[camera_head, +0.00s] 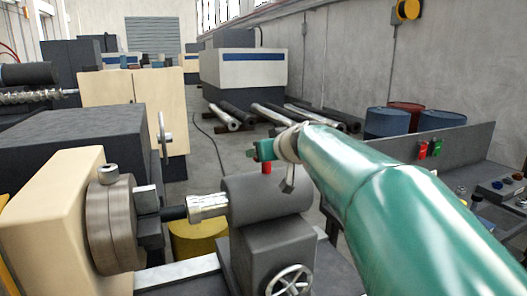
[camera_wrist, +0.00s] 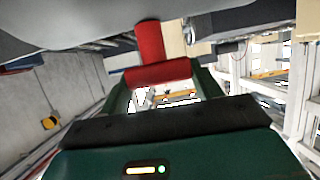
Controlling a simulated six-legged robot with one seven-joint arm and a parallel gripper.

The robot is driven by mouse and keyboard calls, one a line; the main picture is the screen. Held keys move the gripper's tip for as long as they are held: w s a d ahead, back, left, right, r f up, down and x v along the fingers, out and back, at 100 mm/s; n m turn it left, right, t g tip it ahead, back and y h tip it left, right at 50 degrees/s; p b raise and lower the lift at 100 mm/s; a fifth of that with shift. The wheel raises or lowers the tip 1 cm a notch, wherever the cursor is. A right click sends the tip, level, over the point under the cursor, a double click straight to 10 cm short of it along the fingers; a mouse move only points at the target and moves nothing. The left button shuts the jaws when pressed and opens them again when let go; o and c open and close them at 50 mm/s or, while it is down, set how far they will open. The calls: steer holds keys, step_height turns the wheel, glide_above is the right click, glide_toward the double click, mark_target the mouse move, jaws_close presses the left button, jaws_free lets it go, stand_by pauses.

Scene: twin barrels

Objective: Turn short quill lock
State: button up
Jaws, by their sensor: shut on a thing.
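The short quill lock is a lever with a red handle (camera_head: 266,167) on top of the grey tailstock (camera_head: 262,200). In the wrist view the red handle (camera_wrist: 150,74) lies across between the green fingers, with another red part just beyond it. My gripper (camera_head: 260,151) is at the top of the handle in the head view, at the end of my green arm. The gripper (camera_wrist: 160,76) is shut on the red handle. The lever's base is partly hidden.
A metal lever (camera_head: 288,179) stands close by on the right of the tailstock. A handwheel (camera_head: 290,281) is at its front. The chuck (camera_head: 112,226) is at the left, with a silver tool (camera_head: 208,206) between. Blue barrels (camera_head: 386,122) stand behind at the right.

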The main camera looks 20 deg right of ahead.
steer(key=shift+m+h, duration=0.4)
steer(key=shift+h, duration=0.1)
steer(key=o, duration=1)
steer(key=v, duration=1.3)
steer(key=shift+s+r, duration=0.15)
steer(key=shift+s, duration=0.2)
steer(key=s+a+f+g, duration=0.2)
steer(key=s+a+f, duration=0.2)
steer(key=f, duration=0.4)
steer(key=s+a+f+g, duration=0.3)
steer(key=s+f, duration=0.4)
steer(key=f, duration=0.2)
steer(key=s+a+f+g, duration=0.3)
steer(key=s+f, duration=0.3)
steer(key=f, duration=0.3)
steer(key=shift+s+a, duration=0.1)
steer(key=shift+a, duration=0.75)
